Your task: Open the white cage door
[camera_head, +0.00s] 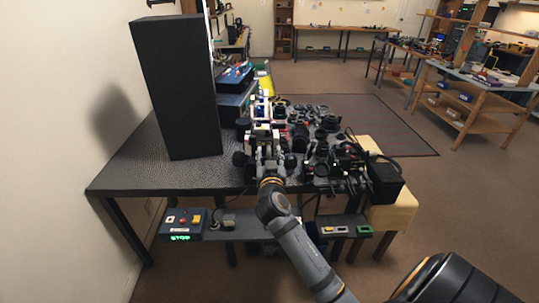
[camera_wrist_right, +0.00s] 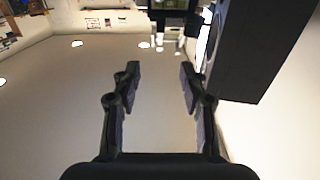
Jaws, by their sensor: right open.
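A tall black box (camera_head: 175,90) stands on the dark table at the left. A thin bright white strip (camera_head: 209,35) shows along its right edge; I cannot tell whether it is the white cage door. In the right wrist view, a black box (camera_wrist_right: 255,45) fills the upper right, with a bright white strip (camera_wrist_right: 203,42) at its left edge. My right gripper (camera_head: 264,140) is over the table's front part, right of the box and apart from it. Its fingers (camera_wrist_right: 160,80) are open with nothing between them. My left gripper is not in view.
The dark table (camera_head: 130,165) has clear room at its front left. Several dark lens parts (camera_head: 325,130) crowd the table right of my gripper. A control box with a green STOP display (camera_head: 182,226) sits on the lower shelf.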

